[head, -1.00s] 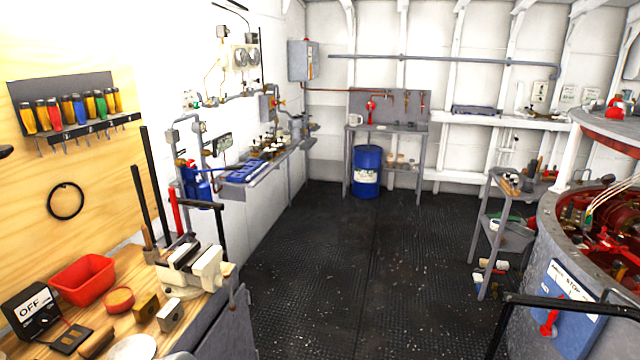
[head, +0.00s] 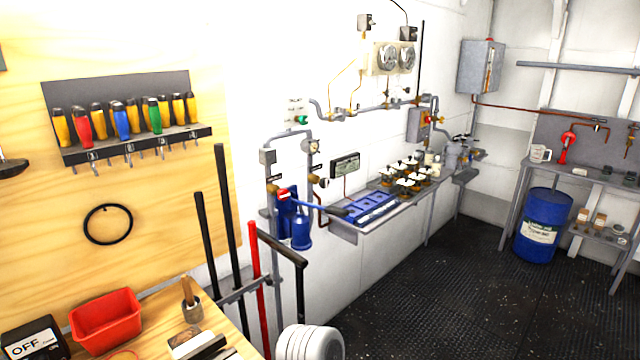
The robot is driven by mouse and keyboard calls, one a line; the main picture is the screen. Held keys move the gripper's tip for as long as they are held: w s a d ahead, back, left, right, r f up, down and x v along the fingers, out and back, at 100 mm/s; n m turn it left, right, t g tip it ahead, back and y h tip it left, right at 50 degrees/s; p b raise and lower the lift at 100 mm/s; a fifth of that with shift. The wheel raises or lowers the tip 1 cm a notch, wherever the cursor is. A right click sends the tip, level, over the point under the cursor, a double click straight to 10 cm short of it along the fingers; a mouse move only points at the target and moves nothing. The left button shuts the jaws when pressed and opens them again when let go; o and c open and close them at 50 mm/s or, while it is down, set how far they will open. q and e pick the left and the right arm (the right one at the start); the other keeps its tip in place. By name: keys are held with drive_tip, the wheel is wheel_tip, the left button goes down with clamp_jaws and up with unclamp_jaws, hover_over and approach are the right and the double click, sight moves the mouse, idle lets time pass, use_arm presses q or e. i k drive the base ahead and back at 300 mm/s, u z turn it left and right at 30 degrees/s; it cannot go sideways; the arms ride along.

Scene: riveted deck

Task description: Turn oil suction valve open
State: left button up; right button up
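Grey pipework runs along the white wall, with a blue pump unit (head: 298,225) low on it. A small red and white round part (head: 284,195) sits at the pump's top, beside a blue lever. A brass fitting (head: 313,179) is on the pipe to its right. A small green fitting (head: 301,120) is higher on the wall. I cannot tell which of these is the oil suction valve, or its position. Neither of my grippers is in view.
A wooden bench with a red bin (head: 106,320) and black OFF box (head: 34,340) is at lower left. Black and red upright bars (head: 257,290) stand before the pump. A wall shelf holds blue trays (head: 372,208). A blue drum (head: 543,224) stands at right; dark floor between is clear.

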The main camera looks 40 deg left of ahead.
sight(283, 193)
drive_tip(key=i, duration=2.35)
drive_tip(key=u, duration=3.25)
drive_tip(key=i, duration=0.5)
drive_tip(key=u, duration=0.05)
